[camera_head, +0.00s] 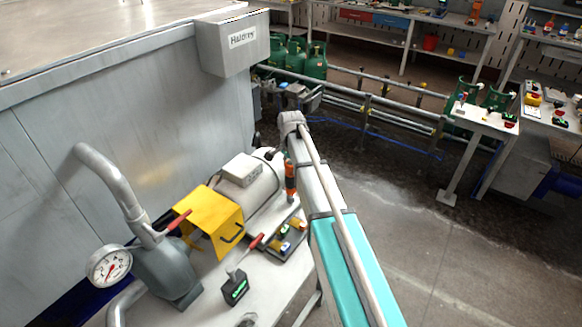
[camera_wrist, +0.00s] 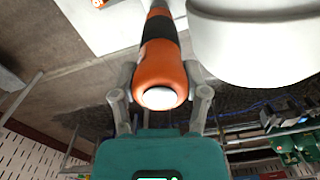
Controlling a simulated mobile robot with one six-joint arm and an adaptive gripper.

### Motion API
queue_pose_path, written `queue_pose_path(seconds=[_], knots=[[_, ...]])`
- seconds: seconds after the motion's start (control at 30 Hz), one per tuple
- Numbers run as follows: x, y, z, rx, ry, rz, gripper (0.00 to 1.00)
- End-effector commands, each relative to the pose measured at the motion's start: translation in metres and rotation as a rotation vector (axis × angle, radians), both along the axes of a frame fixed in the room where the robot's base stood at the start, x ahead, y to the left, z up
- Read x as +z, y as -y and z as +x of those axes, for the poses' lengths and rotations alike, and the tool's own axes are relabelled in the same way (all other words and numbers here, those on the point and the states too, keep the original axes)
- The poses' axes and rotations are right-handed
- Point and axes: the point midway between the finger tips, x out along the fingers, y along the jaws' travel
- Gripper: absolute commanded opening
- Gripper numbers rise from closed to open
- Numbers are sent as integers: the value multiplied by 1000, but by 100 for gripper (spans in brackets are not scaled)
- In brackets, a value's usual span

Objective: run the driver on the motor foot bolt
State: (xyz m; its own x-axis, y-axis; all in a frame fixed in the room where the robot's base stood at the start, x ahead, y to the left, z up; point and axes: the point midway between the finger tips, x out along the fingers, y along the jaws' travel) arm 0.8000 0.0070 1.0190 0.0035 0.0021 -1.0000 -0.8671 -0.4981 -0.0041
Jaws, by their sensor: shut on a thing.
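An orange and black driver (camera_wrist: 158,62) is held between the two grey fingers of my gripper (camera_wrist: 160,88) in the wrist view. Its rounded orange end with a pale cap is nearest the camera, and its far end runs out of the top of the picture. In the head view the driver (camera_head: 291,181) stands roughly upright beside the cream motor (camera_head: 252,190); my arm hides most of the gripper. The motor (camera_wrist: 255,45) fills the upper right of the wrist view. I cannot make out the foot bolt or whether the driver's tip touches it.
A yellow guard (camera_head: 208,218) stands left of the motor, then a grey pump (camera_head: 165,268) with a gauge (camera_head: 109,267). A tray of coloured parts (camera_head: 285,243) and a dark green device (camera_head: 236,287) lie on the bench (camera_head: 262,283). Pipe rails (camera_head: 385,100) run behind.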

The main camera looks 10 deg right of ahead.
Motion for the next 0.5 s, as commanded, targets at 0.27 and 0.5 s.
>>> queue_pose_path(seconds=[0.27, 0.5], knots=[[-3, 0, 0, 0, 0, 0, 0], [-6, 0, 0, 0, 0, 0, 0]])
